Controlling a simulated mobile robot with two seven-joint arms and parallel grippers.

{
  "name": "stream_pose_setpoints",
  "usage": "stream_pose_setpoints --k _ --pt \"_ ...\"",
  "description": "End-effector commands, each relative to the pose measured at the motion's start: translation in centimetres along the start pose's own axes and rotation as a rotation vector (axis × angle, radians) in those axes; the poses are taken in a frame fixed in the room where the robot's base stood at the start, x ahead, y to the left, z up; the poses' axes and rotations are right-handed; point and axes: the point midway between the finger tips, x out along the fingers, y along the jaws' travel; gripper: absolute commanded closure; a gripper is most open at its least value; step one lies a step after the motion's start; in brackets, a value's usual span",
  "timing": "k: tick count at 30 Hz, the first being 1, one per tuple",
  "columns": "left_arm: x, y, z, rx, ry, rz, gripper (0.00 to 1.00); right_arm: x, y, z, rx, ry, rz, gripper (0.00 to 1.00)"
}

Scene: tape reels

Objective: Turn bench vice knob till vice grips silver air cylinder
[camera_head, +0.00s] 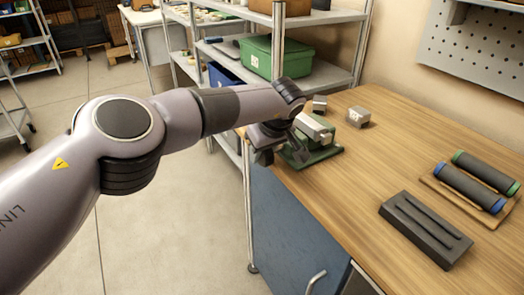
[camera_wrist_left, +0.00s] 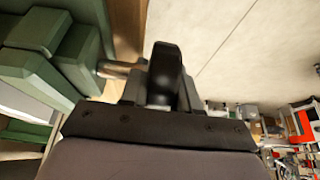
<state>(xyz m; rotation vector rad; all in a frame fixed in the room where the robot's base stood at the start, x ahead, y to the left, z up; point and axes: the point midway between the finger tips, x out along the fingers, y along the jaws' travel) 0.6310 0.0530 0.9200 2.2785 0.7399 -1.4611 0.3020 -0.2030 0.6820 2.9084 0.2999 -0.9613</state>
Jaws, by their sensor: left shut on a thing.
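The green bench vice (camera_head: 322,154) stands at the left edge of the wooden bench. A pale silver piece (camera_head: 314,127), seemingly the air cylinder, shows at its top; my arm partly covers it, and I cannot tell whether the jaws touch it. My left gripper (camera_head: 266,143) is at the vice's outer end, beyond the bench edge. In the left wrist view the black knob (camera_wrist_left: 165,72) is between my left fingers, which are shut on it. A metal shaft (camera_wrist_left: 118,69) runs from the knob to the green vice body (camera_wrist_left: 35,75). My right gripper is not in view.
Small grey blocks (camera_head: 358,117) sit behind the vice. A dark slotted block (camera_head: 426,232) and two dark rollers with coloured ends (camera_head: 474,187) lie to the right. A shelf with a green bin (camera_head: 276,57) stands behind. The bench's middle is clear.

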Motion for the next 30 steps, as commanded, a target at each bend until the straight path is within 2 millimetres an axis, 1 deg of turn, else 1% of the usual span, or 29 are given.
stream_pose_setpoints --k 8,17,24,30 --pt "0.1 0.0 0.2 0.006 0.140 0.000 1.00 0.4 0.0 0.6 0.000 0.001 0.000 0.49" --pt "0.2 0.1 0.4 0.005 0.368 0.002 1.00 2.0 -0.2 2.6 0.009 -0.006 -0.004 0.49" --pt "0.0 0.0 0.3 0.002 0.503 0.001 1.00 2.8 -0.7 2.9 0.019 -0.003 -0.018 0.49" --pt "-0.2 0.0 0.3 0.002 0.563 0.001 1.00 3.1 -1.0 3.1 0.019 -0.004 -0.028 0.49"
